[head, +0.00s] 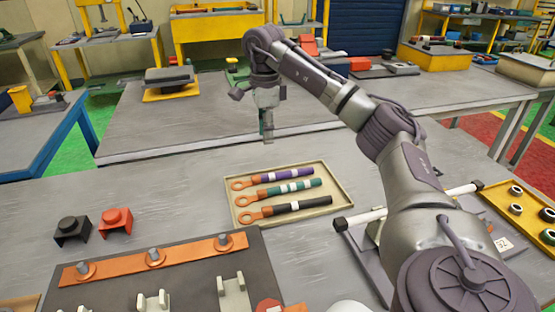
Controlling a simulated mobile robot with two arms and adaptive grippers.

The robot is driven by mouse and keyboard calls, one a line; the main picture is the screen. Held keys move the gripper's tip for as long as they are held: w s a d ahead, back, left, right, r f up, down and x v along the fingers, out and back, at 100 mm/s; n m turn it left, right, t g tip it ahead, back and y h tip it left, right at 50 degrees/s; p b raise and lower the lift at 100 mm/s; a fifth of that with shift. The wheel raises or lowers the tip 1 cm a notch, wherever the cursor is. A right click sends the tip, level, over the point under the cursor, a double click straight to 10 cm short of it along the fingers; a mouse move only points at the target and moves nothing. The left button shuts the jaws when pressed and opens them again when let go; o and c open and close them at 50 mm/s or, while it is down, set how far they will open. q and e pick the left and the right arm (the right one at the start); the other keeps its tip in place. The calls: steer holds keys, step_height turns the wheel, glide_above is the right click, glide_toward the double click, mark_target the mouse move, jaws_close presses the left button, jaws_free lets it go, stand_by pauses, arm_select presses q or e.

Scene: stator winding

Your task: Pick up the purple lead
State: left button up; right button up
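The purple lead (283,174) lies in a shallow beige tray (328,209) on the near bench. It is the farthest of three leads, with a white band and a copper ring lug at its left end. The green lead (290,188) and the black lead (292,208) lie in front of it, roughly parallel. My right gripper (266,137) hangs pointing down, above and beyond the tray's far edge, apart from the leads. Its fingers look narrow from here, and their opening cannot be made out. My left gripper is not in view.
A dark board with a copper bar (155,258) and several studs is at the front left. Black and red blocks (116,219) stand behind it. A yellow tray of rings (516,208) is at the right, beyond my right arm. Bare bench lies left of the beige tray.

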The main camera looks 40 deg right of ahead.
glide_above(266, 175)
steer(key=f, duration=0.4)
steer(key=shift+s+d+f, duration=0.2)
steer(key=shift+f, duration=0.1)
step_height(266, 175, down, 3)
steer(key=shift+w+f, duration=0.15)
steer(key=shift+f, duration=0.55)
step_height(266, 175, down, 4)
steer(key=shift+a+f, duration=0.1)
steer(key=shift+f, duration=0.05)
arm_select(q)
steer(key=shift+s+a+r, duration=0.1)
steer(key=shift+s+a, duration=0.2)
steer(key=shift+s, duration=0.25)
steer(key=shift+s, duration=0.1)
arm_select(e)
steer(key=shift+c, duration=0.2)
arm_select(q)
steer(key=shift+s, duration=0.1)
arm_select(e)
jaws_close()
